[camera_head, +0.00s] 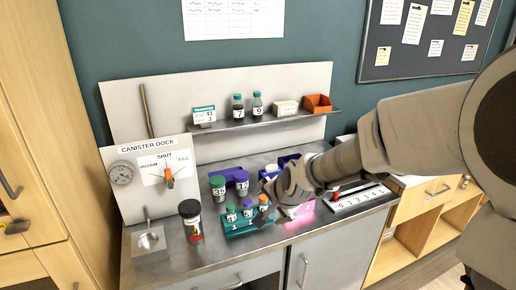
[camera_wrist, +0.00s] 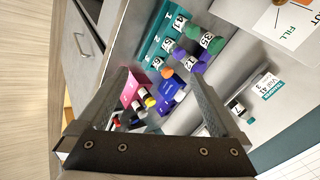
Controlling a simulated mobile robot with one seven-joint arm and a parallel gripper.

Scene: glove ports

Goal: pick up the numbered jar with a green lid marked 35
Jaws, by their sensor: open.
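The jar with a green lid marked 35 (camera_head: 218,190) stands upright on the grey bench, behind the teal rack (camera_head: 240,230) and left of a purple-lidded jar (camera_head: 242,183). In the wrist view the green-lidded jar (camera_wrist: 213,44) shows at the upper right, beyond the right-hand finger's tip. My gripper (camera_wrist: 157,74) is open, with nothing between its fingers. In the head view my gripper (camera_head: 276,193) is over the bench, to the right of the jar and apart from it; its fingertips are hard to make out there.
The teal rack holds several small numbered vials. A blue-purple holder (camera_head: 285,163) and a pink tray (camera_head: 300,211) lie near my gripper. A shelf (camera_head: 225,124) with bottles runs behind; the canister dock (camera_head: 150,185) stands left.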

